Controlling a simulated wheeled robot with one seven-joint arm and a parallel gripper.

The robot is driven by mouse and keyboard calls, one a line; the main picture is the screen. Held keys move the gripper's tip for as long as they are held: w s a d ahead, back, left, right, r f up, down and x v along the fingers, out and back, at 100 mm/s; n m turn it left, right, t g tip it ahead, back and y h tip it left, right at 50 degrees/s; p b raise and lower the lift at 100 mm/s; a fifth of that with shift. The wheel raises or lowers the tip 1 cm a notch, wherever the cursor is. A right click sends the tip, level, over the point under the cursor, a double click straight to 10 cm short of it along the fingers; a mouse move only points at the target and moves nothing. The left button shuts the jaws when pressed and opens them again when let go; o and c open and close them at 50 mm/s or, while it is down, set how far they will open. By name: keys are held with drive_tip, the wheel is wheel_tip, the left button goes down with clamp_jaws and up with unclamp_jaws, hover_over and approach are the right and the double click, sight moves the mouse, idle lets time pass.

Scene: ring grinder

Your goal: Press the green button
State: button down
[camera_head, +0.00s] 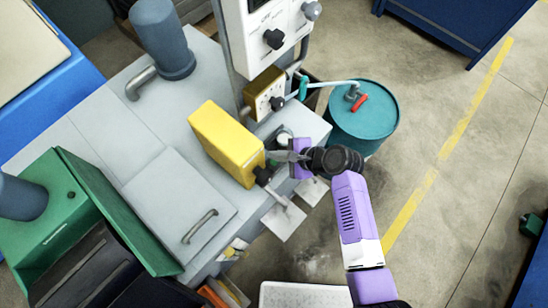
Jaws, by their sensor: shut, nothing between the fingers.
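My gripper (275,156) is at the centre of the head view, at the end of my purple and black arm. Its grey fingers are shut and empty and point left, towards the right end of a yellow box (222,138). I cannot tell whether they touch the box. I cannot clearly make out a green button; the gripper and wrist cover part of the machine there. A small round pale and dark fitting (284,136) shows just above the fingers. A black knob (263,175) sits just below them at the box's end.
A white control panel (268,20) with black knobs stands behind, above a yellow-brown gauge box (265,94). A teal drum (362,125) with a red-handled valve stands right of the grey machine table (135,105). A green cabinet (60,205) is at left.

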sight(277, 163)
drive_tip(key=shift+r+p, duration=1.5)
drive_tip(key=shift+r, duration=0.3)
drive_tip(key=shift+f, duration=0.1)
